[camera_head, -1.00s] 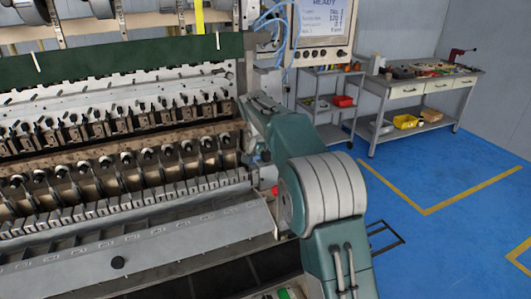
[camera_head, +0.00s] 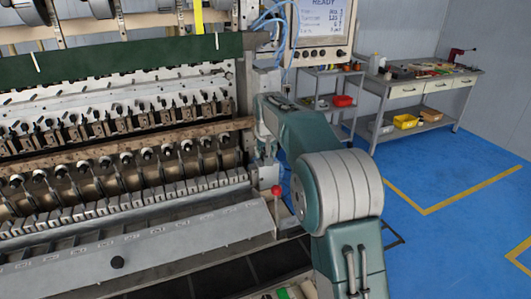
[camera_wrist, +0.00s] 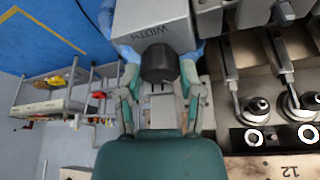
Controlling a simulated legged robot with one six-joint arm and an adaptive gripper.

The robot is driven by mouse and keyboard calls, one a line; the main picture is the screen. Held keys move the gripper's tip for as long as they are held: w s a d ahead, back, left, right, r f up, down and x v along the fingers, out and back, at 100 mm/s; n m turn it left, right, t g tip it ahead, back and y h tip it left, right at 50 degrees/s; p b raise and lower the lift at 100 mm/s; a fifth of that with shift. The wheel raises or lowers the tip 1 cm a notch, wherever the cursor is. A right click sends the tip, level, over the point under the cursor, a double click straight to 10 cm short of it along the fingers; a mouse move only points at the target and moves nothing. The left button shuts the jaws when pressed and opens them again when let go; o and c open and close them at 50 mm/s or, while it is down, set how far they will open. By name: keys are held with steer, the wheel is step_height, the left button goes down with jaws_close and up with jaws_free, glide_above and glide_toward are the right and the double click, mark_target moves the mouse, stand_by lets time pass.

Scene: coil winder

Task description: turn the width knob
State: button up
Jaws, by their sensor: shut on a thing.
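The width knob (camera_wrist: 160,62) is a black round knob on a grey box (camera_wrist: 152,22) marked "WIDTH", in the upper middle of the wrist view. My gripper (camera_wrist: 160,74) has one finger on each side of the knob and is shut on it. The near part of the fingers shows in front of the grey box.
The coil winder (camera_head: 120,160) fills the left, with rows of metal spindles. A red-topped lever (camera_head: 277,190) stands close beside my arm. A display panel (camera_head: 322,25) is above. A workbench (camera_head: 425,85) stands at the back right. The blue floor is clear.

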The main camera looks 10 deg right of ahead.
steer(key=shift+f+n+y, duration=0.15)
steer(key=shift+n+y, duration=0.65)
steer(key=shift+n, duration=1.3)
steer(key=o, duration=1.1)
steer(key=shift+w, duration=0.1)
steer(key=shift+o, duration=0.2)
steer(key=v, duration=1.2)
steer(key=shift+w, duration=0.2)
